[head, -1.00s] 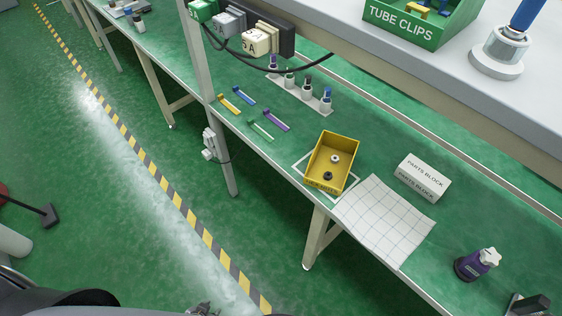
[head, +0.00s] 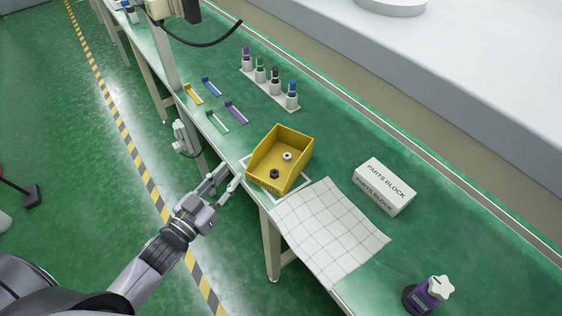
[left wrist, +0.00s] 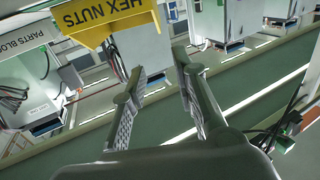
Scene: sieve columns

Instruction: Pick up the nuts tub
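The nuts tub is a yellow open bin (head: 265,183) on the green bench, inside a white outline, with one light nut (head: 287,156) and one dark nut (head: 274,174) in it. In the left wrist view its yellow front (left wrist: 120,13), labelled HEX NUTS, shows at the top left. My left gripper (head: 226,182) is just left of the tub, near the bench's front edge, apart from it. The left wrist view shows its two fingers (left wrist: 162,78) spread with nothing between them. My right gripper is not in view.
A gridded white sheet (head: 330,232) lies beside the tub. A white parts block (head: 384,186) and a purple bottle (head: 425,294) stand to the right. Coloured clips (head: 217,121) and a rack of bottles (head: 270,92) are behind. A bench post (head: 163,60) rises at the left.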

